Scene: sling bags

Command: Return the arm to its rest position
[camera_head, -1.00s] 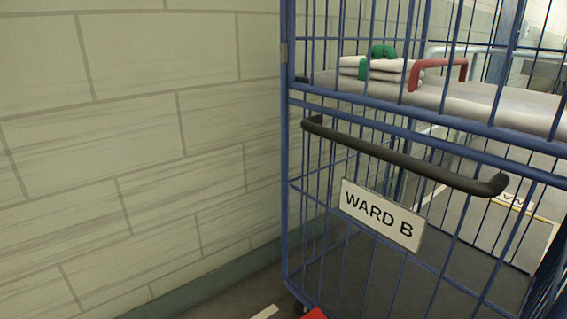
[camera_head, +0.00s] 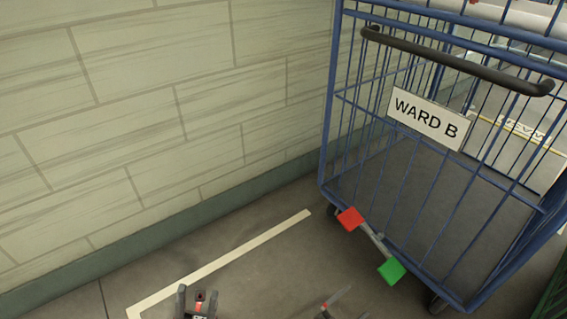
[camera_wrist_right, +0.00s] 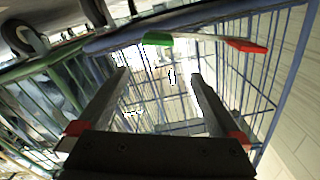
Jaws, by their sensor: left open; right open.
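My left gripper (camera_head: 197,300) shows at the bottom of the head view, left of centre. It is open, with nothing seen between its fingers. My right gripper (camera_head: 338,300) is at the bottom edge, right of it, only partly in view. In the right wrist view the right gripper's two fingers (camera_wrist_right: 160,85) stand wide apart and empty. They point at the blue wire cage cart (camera_head: 325,150), and a gap lies between both grippers and the cart in the head view.
The cart has a black push handle (camera_head: 455,62), a WARD B sign (camera_head: 428,118), and red (camera_head: 350,219) and green (camera_head: 391,271) pedals at its base. A tiled wall (camera_head: 150,110) is on the left. A pale line (camera_head: 235,258) marks the floor, which is clear around it.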

